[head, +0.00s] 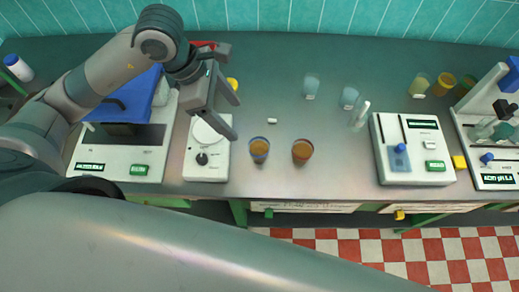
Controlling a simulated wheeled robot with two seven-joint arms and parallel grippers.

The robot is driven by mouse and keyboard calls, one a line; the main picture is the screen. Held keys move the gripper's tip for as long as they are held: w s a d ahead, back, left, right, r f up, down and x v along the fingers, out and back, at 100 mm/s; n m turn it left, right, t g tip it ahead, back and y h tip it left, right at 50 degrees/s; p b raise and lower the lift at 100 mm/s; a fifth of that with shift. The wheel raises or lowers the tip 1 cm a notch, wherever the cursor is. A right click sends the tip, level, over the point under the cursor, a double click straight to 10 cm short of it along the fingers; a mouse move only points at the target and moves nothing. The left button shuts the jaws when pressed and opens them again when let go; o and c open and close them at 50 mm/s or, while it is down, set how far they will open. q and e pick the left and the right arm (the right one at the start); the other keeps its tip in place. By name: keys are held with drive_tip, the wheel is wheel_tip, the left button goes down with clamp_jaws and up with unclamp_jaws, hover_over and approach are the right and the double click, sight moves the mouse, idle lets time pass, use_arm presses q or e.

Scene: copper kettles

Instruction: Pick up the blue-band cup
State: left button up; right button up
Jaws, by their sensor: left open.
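The blue-band cup (259,149) stands upright near the front of the bench, with a blue rim and amber-brown contents. A similar cup with a reddish-brown rim (302,150) stands just to its right. My right gripper is out of view.
The white dial device (206,162) stands left of the cup. A small white piece (272,121) lies behind it. Clear beakers (311,86) stand farther back. A white instrument (412,150) stands at right. The bench between cups and instrument is mostly clear.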

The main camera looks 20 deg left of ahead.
use_arm(q)
drive_tip(key=b, duration=0.5)
approach(259, 146)
drive_tip(key=s+d, duration=0.2)
drive_tip(key=shift+s+d+r, duration=0.1)
drive_tip(key=shift+s+d, duration=0.05)
drive_tip(key=shift+d, duration=0.25)
drive_tip(key=shift+w+b+x, duration=0.15)
drive_tip(key=shift+b+x, duration=0.3)
drive_tip(key=shift+x, duration=0.85)
drive_tip(key=shift+w+b+x, duration=0.1)
drive_tip(key=shift+b+x, duration=0.3)
drive_tip(key=shift+x, duration=0.85)
drive_tip(key=shift+a, duration=0.1)
drive_tip(key=c, duration=1.2)
